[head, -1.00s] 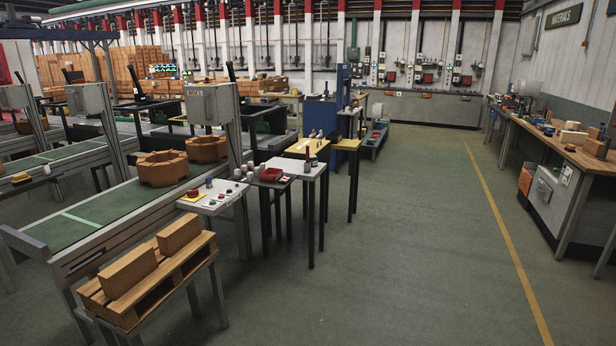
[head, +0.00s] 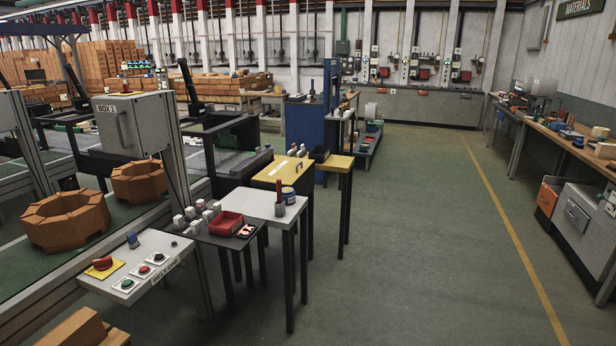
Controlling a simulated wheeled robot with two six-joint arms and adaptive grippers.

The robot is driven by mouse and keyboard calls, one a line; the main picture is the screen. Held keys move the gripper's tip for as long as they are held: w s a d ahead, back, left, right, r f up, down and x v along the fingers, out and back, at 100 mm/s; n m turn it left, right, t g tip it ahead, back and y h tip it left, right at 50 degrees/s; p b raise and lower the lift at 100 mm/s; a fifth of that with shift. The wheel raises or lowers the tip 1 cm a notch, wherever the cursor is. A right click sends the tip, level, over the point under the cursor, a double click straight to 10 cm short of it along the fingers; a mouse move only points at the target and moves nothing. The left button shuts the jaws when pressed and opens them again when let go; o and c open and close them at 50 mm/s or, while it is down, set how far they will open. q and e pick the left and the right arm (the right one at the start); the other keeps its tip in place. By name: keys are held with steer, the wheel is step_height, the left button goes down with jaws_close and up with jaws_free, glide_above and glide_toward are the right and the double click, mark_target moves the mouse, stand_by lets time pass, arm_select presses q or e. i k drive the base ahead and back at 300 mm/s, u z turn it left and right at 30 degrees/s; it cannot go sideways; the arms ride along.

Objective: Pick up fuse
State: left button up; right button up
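Several small white pieces (head: 194,221) stand in a group on a dark low table (head: 223,239), left of a red tray (head: 226,223). They may be fuses, but they are too small to tell for sure. More small whitish pieces (head: 297,151) stand at the back of the yellow-topped table (head: 276,175). A box marked BOX 1 (head: 133,124) is mounted above the conveyor at the left, its door looking shut. Neither of my grippers is in view.
A control panel (head: 143,265) with a red knob and buttons stands at the left front. Brown brick rings (head: 65,220) sit on the conveyor. A workbench (head: 557,135) lines the right. The middle floor (head: 420,240) is clear.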

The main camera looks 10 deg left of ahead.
mark_target(199, 204)
steer(key=i, duration=1.8)
